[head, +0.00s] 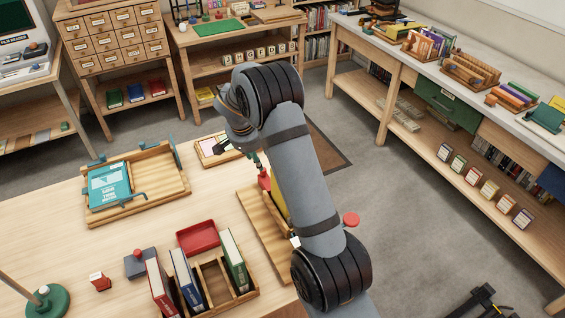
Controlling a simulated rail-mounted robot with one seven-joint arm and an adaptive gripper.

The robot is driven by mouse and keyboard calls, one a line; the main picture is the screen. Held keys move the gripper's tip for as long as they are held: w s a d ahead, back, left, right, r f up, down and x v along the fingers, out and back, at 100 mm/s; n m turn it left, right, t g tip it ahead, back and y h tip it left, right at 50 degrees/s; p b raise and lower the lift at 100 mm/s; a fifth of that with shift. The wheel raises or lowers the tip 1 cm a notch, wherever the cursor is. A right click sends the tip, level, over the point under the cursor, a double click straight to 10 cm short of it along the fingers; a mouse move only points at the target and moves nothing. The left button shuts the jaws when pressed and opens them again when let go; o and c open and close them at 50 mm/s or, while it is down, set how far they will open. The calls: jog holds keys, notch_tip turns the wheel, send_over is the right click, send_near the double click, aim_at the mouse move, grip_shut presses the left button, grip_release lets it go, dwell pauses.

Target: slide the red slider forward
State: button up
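A small red piece (264,180), which looks like the red slider, stands at the far end of a wooden board with raised edges (262,232) on the table. My gripper (257,160) points down just above the red piece, at its far side. My arm crosses in front and hides the board's right part. A yellow item (279,205) shows beside the arm. A round red knob (351,219) shows right of my arm.
A wooden tray with a teal book (109,186) lies at the left. A red tray (198,237) and a wooden book rack (216,277) stand left of the board. A small wooden tray (210,158) lies behind it. Bare tabletop (60,250) shows at the left.

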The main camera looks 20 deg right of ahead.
aim_at(267, 182)
jog(key=p+x, duration=0.2)
jog(key=x, duration=0.6)
jog(key=shift+a+f, duration=0.1)
jog(key=shift+f, duration=0.25)
jog(key=shift+w+f, duration=0.15)
jog(key=shift+f, duration=0.05)
jog(key=c, duration=0.4)
jog(key=c, duration=0.5)
jog(key=shift+r, duration=0.1)
grip_shut()
jog(key=shift+w, duration=0.15)
